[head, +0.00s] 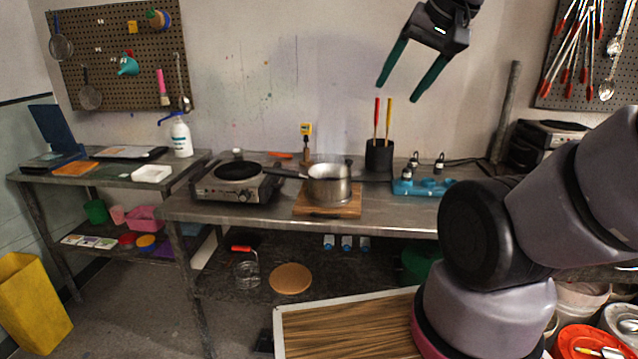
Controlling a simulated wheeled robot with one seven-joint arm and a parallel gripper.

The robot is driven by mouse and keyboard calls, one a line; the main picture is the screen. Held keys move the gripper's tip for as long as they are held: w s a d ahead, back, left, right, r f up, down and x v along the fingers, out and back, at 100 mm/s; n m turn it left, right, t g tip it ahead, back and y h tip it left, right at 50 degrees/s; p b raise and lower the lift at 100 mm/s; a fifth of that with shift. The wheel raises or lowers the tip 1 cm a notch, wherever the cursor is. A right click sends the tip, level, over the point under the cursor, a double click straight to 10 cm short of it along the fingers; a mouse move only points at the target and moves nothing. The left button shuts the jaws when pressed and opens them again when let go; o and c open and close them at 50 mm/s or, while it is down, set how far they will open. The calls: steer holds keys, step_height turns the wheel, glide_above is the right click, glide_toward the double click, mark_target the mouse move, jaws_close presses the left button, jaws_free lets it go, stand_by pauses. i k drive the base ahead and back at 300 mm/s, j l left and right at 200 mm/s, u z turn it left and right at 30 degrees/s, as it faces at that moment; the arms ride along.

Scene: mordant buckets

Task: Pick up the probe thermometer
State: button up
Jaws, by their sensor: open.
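What looks like the probe thermometer (306,130) has a yellow head with a dark display and stands upright at the back of the metal bench, behind the saucepan. Its lower part is small and hard to make out. My gripper (398,92) is high in front of the wall, up and to the right of the thermometer in the picture. Its two green fingers are spread apart and empty, pointing down and left.
A steel saucepan (329,188) sits on a wooden board (312,205) in front of the thermometer. A hot plate (225,184) stands to the left. A black cup (379,158) with red and yellow handles and a blue rack (424,187) stand to the right.

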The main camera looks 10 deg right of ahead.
mark_target(305, 128)
steer(key=i+j+z, duration=0.15)
steer(key=i+j, duration=0.2)
steer(key=i+j+z, duration=0.15)
steer(key=i+j, duration=0.15)
steer(key=i+j+z, duration=0.1)
steer(key=i+j, duration=0.2)
steer(key=j, duration=0.2)
steer(key=i+j+z, duration=0.15)
steer(key=i+j, duration=0.15)
steer(key=j, duration=0.15)
